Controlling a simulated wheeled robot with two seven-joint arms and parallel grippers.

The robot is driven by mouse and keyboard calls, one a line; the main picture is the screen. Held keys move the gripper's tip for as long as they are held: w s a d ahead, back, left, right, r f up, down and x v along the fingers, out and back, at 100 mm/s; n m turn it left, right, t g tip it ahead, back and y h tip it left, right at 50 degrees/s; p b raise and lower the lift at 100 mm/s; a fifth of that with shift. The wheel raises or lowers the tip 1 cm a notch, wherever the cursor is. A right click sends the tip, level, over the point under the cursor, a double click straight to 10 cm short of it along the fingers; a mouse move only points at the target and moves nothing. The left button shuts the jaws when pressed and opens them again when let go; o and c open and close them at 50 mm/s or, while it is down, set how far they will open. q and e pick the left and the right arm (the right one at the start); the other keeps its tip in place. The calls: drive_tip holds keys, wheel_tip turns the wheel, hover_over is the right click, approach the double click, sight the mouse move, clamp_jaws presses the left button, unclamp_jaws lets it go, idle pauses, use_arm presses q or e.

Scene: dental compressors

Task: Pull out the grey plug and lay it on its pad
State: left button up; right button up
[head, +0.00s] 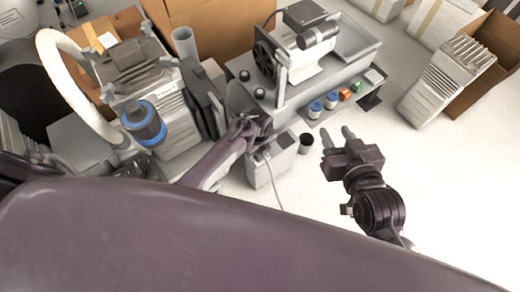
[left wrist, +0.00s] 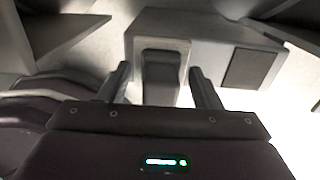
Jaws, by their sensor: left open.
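The grey plug (left wrist: 161,72) is at the near side of a small grey box (left wrist: 200,42), seen in the left wrist view. The box also shows in the head view (head: 273,168), with a cable running down from it. A dark square pad (left wrist: 250,68) lies on the box, right of the plug. My left gripper (left wrist: 159,82) is open, one finger on each side of the plug; I cannot tell whether either touches it. In the head view my left gripper (head: 262,136) partly hides the box top and plug. My right gripper (head: 337,133) is open and empty, right of the box.
A compressor (head: 300,50) on a grey bench stands behind the box, with small coloured jars (head: 331,100) on its front shelf. A grey machine with a blue-ringed part (head: 145,122) is at left.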

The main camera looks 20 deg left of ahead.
use_arm(q)
clamp_jaws()
idle(0.4)
drive_tip(key=shift+r, duration=0.15)
drive_tip(key=shift+r+p, duration=2.9)
drive_tip(key=shift+p, duration=0.35)
